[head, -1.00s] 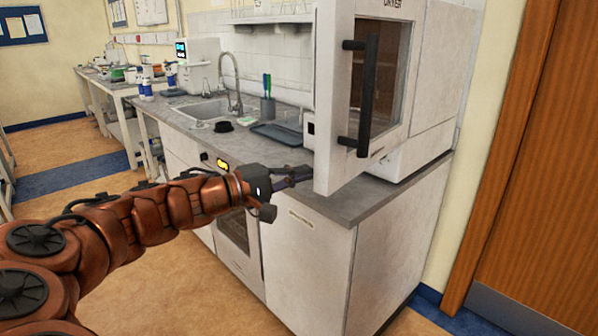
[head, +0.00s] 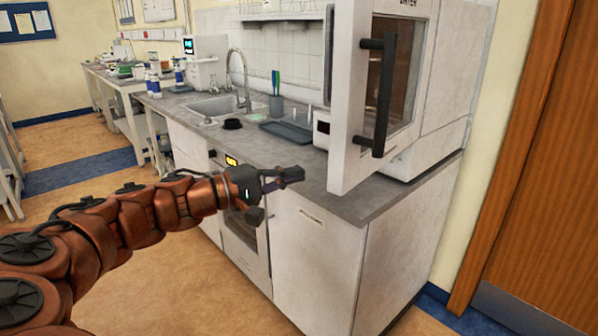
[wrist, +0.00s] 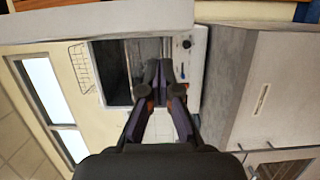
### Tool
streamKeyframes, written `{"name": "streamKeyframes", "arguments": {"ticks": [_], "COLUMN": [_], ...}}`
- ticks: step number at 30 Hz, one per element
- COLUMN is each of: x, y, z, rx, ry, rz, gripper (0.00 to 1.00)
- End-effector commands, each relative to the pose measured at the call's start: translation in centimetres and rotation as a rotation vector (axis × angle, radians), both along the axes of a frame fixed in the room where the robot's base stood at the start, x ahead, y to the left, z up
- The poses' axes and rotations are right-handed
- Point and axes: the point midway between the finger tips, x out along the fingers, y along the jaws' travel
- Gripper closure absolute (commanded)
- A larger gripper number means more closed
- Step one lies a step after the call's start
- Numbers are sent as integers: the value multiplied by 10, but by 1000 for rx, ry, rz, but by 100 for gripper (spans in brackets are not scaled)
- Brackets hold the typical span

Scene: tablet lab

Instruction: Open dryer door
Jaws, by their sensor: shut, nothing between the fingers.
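The dryer is the white cabinet (head: 452,75) on the right end of the counter, cut off by the top of the head view. Its white door (head: 347,150) has a window and a black vertical handle (head: 384,95). The door appears swung out from the cabinet, standing over the counter's front edge. My gripper (head: 300,174) is shut and empty, left of the door's lower corner and apart from the handle. In the wrist view my gripper's dark fingers (wrist: 167,68) are together. The dryer handle cannot be made out there.
The grey counter (head: 355,205) runs below, with a sink (head: 212,106), a dark tray (head: 287,131) and a pen cup (head: 277,108). An oven (head: 245,240) sits under it. A wooden door (head: 530,170) stands at right. Floor is open at left.

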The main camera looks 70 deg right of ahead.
Motion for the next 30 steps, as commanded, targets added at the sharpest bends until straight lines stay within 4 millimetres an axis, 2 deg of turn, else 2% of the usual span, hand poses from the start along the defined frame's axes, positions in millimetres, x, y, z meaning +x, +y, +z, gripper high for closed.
{"name": "streamKeyframes", "arguments": {"ticks": [15,21,30], "x": [-2,-2,-2], "y": [52,60,61], "z": [-1,0,0], "rx": [1,1,1], "ry": [-2,-2,-1], "rz": [-2,-2,-3], "gripper": [100,100,100]}}
